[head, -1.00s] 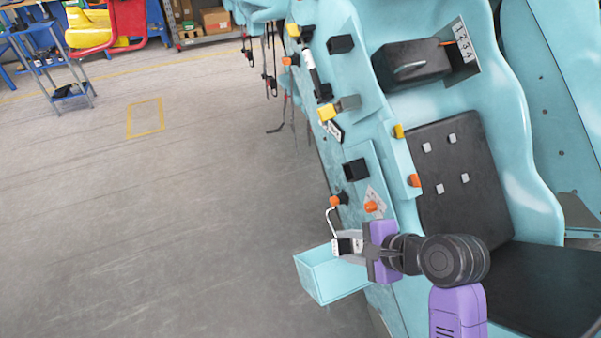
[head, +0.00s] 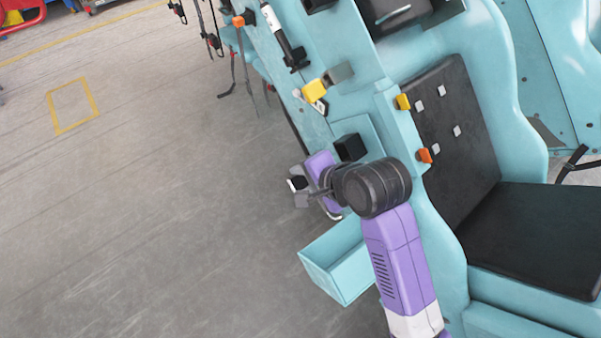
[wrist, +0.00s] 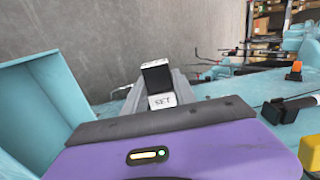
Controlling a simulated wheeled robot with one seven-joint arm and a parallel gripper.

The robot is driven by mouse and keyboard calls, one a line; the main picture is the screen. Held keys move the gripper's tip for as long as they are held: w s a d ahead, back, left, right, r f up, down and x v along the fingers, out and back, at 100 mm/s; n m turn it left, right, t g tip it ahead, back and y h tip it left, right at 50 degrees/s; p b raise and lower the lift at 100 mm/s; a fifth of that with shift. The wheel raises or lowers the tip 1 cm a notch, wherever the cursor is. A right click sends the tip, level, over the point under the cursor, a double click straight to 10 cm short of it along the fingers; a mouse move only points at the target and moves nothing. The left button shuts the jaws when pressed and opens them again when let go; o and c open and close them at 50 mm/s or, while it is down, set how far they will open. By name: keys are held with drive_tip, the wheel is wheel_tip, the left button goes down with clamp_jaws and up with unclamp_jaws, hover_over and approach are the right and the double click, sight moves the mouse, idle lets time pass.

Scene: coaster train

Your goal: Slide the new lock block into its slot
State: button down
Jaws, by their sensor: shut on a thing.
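My gripper (head: 299,185) is shut on a small black-and-white block (head: 298,183), held in the air at the outer left side of the teal car. In the wrist view, the block (wrist: 157,80) stands between the two grey fingers, with a black upper part and a white label with dark characters below. A black square box (head: 350,147) sits on the car's side panel, to the right of and above my gripper. I cannot tell if it is the slot. My purple wrist and dark arm joint cover part of the panel beside it.
An open teal bin (head: 318,270) hangs on the car's side below my gripper. A yellow block (head: 314,91), a black cylinder fitting (head: 283,40) and orange knobs (head: 424,156) stick out of the car. A black seat (head: 540,235) is at right.

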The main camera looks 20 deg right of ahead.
sight(341, 155)
drive_tip(key=shift+r+p, duration=0.15)
drive_tip(key=shift+p, duration=0.2)
drive_tip(key=shift+s+r+p, duration=0.1)
drive_tip(key=shift+r+p, duration=0.05)
drive_tip(key=shift+p, duration=0.2)
drive_tip(key=shift+w+d+p, duration=0.2)
drive_tip(key=shift+w+d, duration=0.1)
drive_tip(key=shift+d, duration=0.65)
drive_tip(key=shift+w+d+p, duration=0.2)
drive_tip(key=shift+w+d, duration=0.1)
drive_tip(key=shift+d, duration=0.6)
drive_tip(key=shift+w+d+p, duration=0.2)
drive_tip(key=shift+w+d, duration=0.1)
drive_tip(key=shift+d, duration=0.65)
drive_tip(key=shift+p, duration=1.4)
drive_tip(key=shift+w+d+p, duration=0.15)
drive_tip(key=shift+w+d, duration=0.1)
drive_tip(key=shift+d, duration=0.55)
drive_tip(key=shift+w+d+p, duration=0.15)
drive_tip(key=shift+w+d, duration=0.1)
drive_tip(key=shift+d, duration=0.5)
drive_tip(key=shift+w+d+p, duration=0.15)
drive_tip(key=shift+w+d, duration=0.1)
drive_tip(key=shift+d, duration=0.55)
drive_tip(key=c, duration=0.9)
unclamp_jaws()
drive_tip(key=shift+f, duration=0.2)
drive_tip(key=shift+s+d, duration=0.1)
drive_tip(key=shift+v, duration=3.9)
